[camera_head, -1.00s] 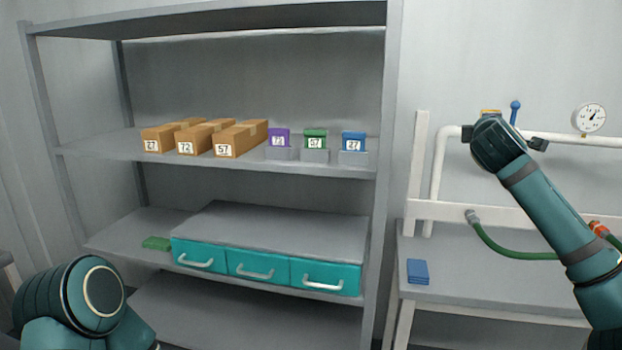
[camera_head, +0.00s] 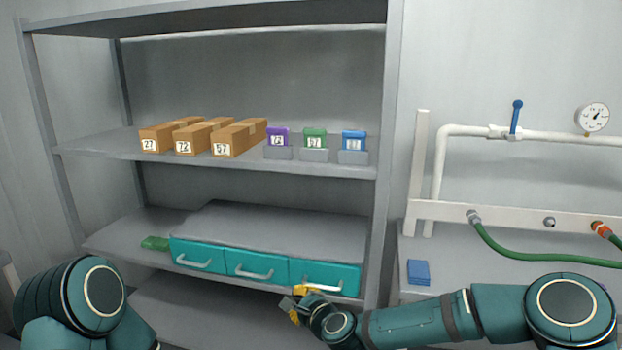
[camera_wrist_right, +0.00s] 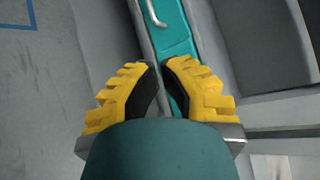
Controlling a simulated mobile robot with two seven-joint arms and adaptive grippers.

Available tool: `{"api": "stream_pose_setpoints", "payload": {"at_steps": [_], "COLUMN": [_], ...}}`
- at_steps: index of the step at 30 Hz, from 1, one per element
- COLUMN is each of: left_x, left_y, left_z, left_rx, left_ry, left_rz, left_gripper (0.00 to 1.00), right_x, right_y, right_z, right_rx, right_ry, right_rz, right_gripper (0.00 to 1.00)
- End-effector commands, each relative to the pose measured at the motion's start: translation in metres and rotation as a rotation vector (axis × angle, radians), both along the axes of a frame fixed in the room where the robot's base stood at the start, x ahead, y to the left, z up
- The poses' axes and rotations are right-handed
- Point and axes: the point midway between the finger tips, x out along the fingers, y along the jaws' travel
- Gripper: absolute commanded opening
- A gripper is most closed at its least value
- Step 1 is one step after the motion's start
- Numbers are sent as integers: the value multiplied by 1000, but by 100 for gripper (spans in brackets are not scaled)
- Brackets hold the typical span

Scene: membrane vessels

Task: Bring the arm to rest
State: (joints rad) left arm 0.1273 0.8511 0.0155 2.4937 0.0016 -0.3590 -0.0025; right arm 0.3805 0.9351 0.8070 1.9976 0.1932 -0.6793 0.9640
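My right arm (camera_head: 420,322) reaches leftward across the lower right of the head view. Its right gripper (camera_head: 297,300), with yellow fingers, is low in front of the right-hand teal drawer (camera_head: 335,277) of the shelf. In the right wrist view the yellow fingers (camera_wrist_right: 160,68) stand a little apart with nothing between them, so the gripper is partly open and empty. A teal drawer front and a pale handle (camera_wrist_right: 157,14) show beyond the fingertips. My left arm (camera_head: 85,300) shows at the lower left, but its gripper is out of view.
The grey shelf (camera_head: 230,175) holds several cartons, a purple, a green and a blue pack in small bins. A green pack (camera_head: 155,243) lies left of the drawers. At right are a bench with a blue pack (camera_head: 418,272), a white pipe with a blue-handled valve (camera_head: 516,118), a gauge (camera_head: 593,117) and a green hose (camera_head: 535,255).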

Motion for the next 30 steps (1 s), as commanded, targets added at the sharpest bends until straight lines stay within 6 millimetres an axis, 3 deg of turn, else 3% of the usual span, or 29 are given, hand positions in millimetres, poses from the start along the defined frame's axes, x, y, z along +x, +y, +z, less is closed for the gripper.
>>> {"api": "stream_pose_setpoints", "payload": {"at_steps": [1, 6, 12, 18, 21, 30], "left_x": [0, 0, 0, 0, 0, 0], "left_y": [0, 0, 0, 0, 0, 0], "left_z": [0, 0, 0, 0, 0, 0], "left_rx": [0, 0, 0, 0, 0, 0], "left_ry": [0, 0, 0, 0, 0, 0], "left_rz": [0, 0, 0, 0, 0, 0], "left_gripper": [47, 47, 47, 47, 47, 47], "right_x": [-20, -93, -190, -264, -283, -290], "right_y": [2, -14, -65, -112, -125, -130], "right_z": [-29, -120, -199, -231, -237, -238], "right_rx": [-116, -492, -841, -1017, -1050, -1063], "right_ry": [8, 31, 69, 101, 107, 108], "right_rz": [76, 365, 742, 1035, 1112, 1144], "right_gripper": [0, 0, 0, 0, 0, 0]}}
